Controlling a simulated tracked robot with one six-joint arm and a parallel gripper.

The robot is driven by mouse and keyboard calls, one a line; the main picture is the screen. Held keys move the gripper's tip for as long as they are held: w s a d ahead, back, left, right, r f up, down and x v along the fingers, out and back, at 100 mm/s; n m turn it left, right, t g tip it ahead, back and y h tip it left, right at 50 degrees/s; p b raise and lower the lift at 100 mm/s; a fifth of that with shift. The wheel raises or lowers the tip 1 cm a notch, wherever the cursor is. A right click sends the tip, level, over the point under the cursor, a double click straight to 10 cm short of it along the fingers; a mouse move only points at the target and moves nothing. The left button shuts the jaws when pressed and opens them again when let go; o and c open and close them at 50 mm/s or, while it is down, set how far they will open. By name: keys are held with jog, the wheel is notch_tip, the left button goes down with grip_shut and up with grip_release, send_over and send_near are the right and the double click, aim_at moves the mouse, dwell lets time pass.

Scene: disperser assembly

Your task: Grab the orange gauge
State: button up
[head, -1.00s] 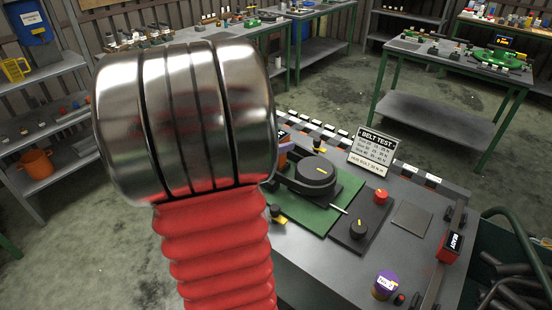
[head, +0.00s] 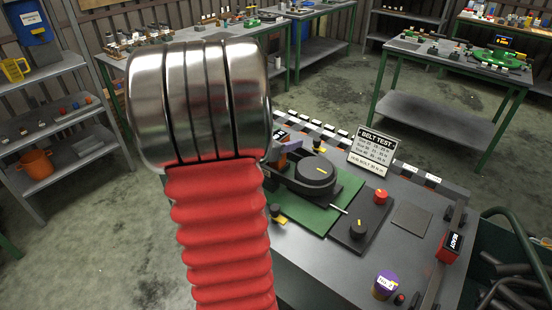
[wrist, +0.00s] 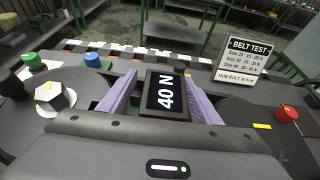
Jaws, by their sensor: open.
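The gauge (wrist: 166,93) shows in the wrist view as a dark, framed display reading "40 N", just beyond my gripper's body. My gripper (wrist: 160,76) is open, with one purple finger on each side of the gauge. A narrow gap seems to show on the finger sides; contact cannot be told. The gauge's orange body is hidden in the wrist view. In the head view, my arm covers most of this spot; a purple finger (head: 291,147) and a bit of orange show at its right edge.
A "BELT TEST" sign (head: 377,149) stands at the back edge. A bare grey pad (head: 411,218) lies right.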

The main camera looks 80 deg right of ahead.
jog(key=shift+c, duration=0.2)
grip_shut()
dwell(0.7)
